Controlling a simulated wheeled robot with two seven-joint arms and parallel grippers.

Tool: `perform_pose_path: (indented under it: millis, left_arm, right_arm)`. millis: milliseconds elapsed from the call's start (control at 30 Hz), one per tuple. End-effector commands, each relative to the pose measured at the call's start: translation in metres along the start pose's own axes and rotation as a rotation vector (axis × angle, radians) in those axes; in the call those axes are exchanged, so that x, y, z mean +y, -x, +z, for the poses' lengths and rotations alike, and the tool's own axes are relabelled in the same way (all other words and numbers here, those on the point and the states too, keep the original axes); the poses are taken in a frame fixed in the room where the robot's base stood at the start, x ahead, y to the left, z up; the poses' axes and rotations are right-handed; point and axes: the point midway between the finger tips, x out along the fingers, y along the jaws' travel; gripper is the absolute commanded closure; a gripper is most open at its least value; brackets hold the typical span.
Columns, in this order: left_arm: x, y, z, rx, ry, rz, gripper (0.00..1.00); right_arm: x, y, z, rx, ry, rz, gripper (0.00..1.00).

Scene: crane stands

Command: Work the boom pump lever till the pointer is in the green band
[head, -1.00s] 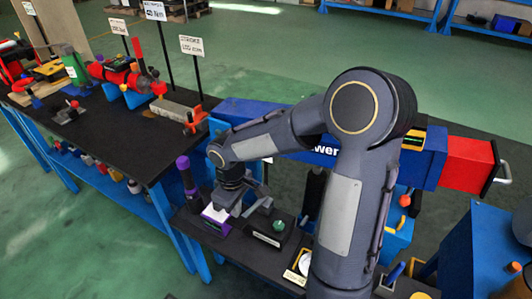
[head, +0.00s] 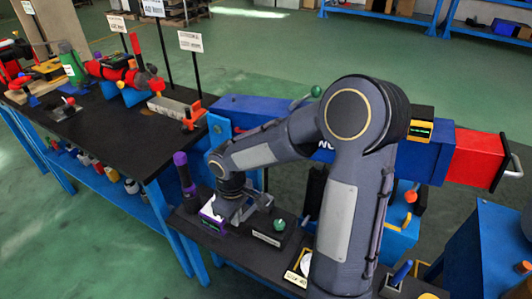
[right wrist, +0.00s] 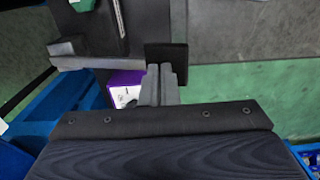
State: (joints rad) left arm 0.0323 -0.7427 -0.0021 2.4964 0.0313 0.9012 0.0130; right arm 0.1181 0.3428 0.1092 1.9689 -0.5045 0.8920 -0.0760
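My right gripper (head: 236,212) points down among the fittings at the near end of the bench; in the right wrist view its grey fingers (right wrist: 160,85) are close together and look shut. A grey bar (right wrist: 95,62) lies at their left and a dark block (right wrist: 166,55) at their tips; whether they grip anything is unclear. A purple-topped upright handle (head: 184,172) stands left of the gripper, a purple box (head: 210,218) with a white label close below. A round white dial (head: 306,264) is partly hidden by my arm; its pointer and band cannot be read. My left gripper is out of view.
A green knob (head: 279,225) sits on a labelled black box just right of my gripper. A blue boom (head: 400,160) with a red end (head: 480,155) runs behind my arm. A green ball (head: 316,91) shows above the boom. The long black bench (head: 110,130) holds several fixtures.

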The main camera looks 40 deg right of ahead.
Motion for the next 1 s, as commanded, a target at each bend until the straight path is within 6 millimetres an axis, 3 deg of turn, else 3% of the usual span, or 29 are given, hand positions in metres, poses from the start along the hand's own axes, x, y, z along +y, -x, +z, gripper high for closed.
perform_pose_path:
  millis: [567,1000]
  left_arm:
    - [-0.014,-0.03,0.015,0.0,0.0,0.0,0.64]
    - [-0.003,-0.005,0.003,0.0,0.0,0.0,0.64]
  right_arm:
    - [0.001,-0.045,0.001,-0.002,-0.001,0.002,1.0]
    - [0.001,-0.01,0.001,-0.002,-0.002,0.002,1.0]
